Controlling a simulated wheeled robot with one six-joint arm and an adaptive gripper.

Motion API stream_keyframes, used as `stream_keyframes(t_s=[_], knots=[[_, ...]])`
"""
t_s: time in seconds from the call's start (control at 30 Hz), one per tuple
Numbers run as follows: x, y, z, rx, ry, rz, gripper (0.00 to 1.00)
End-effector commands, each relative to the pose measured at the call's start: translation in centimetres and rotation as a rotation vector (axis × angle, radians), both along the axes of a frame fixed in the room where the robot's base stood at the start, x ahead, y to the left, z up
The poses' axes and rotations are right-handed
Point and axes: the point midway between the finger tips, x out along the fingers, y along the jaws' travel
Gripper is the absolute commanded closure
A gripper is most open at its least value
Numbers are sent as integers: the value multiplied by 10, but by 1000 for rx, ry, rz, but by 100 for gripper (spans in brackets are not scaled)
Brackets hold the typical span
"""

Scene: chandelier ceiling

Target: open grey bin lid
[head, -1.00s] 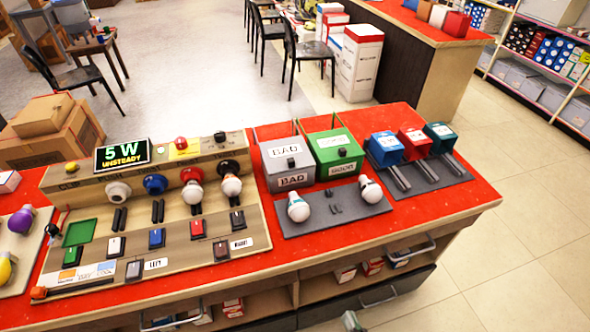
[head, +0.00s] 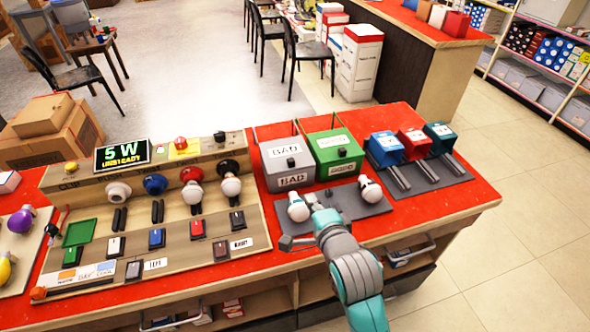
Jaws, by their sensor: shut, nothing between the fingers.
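My gripper (head: 312,200) is over the grey plate in front of the bins, between two white bulbs, and points toward the bins. It is shut and looks empty. It is apart from the grey lid, in front and a little to the right of it. My gripper hides the small dark parts in the middle of the plate.
A white bulb (head: 297,207) stands just left of my gripper and another bulb (head: 370,188) to the right. A test panel (head: 190,225) with sockets and switches fills the left. Blue, red and teal boxes (head: 413,146) stand on the right. The counter's right end (head: 470,195) is clear.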

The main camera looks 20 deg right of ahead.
Motion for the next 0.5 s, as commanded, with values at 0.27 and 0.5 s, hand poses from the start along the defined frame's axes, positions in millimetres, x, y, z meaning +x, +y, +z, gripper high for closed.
stream_keyframes(t_s=[0.27, 0.5], knots=[[19, 0, 0, 25, 1, -9, 100], [60, -1, -12, 25, 1, -9, 100]])
